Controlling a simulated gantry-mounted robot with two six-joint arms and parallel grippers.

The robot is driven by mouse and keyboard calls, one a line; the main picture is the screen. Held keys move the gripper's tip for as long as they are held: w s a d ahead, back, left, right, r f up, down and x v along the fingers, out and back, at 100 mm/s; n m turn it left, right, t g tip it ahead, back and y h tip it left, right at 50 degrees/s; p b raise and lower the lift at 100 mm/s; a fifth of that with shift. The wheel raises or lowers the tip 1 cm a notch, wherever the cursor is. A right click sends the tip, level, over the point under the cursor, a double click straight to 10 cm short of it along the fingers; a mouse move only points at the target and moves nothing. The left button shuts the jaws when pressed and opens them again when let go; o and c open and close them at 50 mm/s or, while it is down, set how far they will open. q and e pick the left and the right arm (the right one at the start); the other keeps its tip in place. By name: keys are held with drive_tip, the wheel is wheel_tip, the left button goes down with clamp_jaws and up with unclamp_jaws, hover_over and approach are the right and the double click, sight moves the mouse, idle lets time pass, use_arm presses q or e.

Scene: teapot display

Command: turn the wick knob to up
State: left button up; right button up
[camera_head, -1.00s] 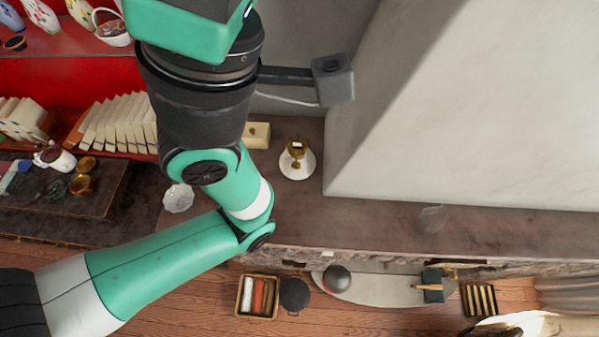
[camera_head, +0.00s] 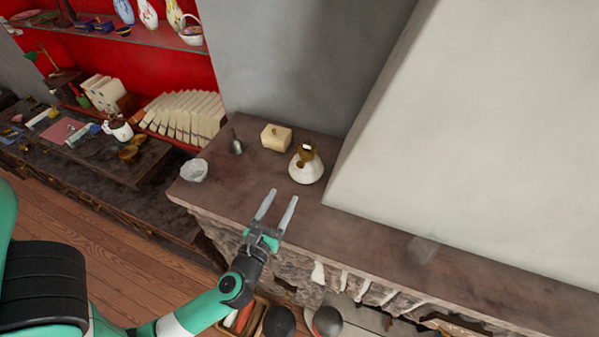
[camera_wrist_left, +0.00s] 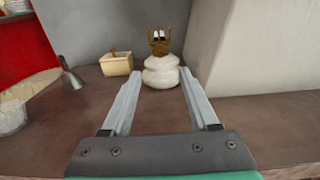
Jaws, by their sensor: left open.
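A small lamp with a white rounded base (camera_head: 306,170) and a brass top (camera_head: 306,153) stands on the brown mantel shelf (camera_head: 250,186), close to the pale chimney wall. It also shows upright in the left wrist view (camera_wrist_left: 160,72), straight ahead between my fingers. No separate wick knob can be made out on the brass part. My left gripper (camera_head: 279,207) is open and empty, over the front of the shelf, short of the lamp and apart from it. My right gripper is not in view.
On the shelf left of the lamp are a cream box (camera_head: 276,138), a grey metal snuffer-like piece (camera_head: 237,145) and a clear glass bowl (camera_head: 194,171). A faint glass item (camera_head: 424,248) is at right. The pale sloping wall (camera_head: 460,130) rises right beside the lamp.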

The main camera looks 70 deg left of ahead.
sight(300, 166)
use_arm(q)
drive_tip(key=p+x, duration=0.1)
drive_tip(key=x, duration=1)
drive_tip(key=shift+w+a+p, duration=0.1)
drive_tip(key=shift+p, duration=0.25)
clamp_jaws()
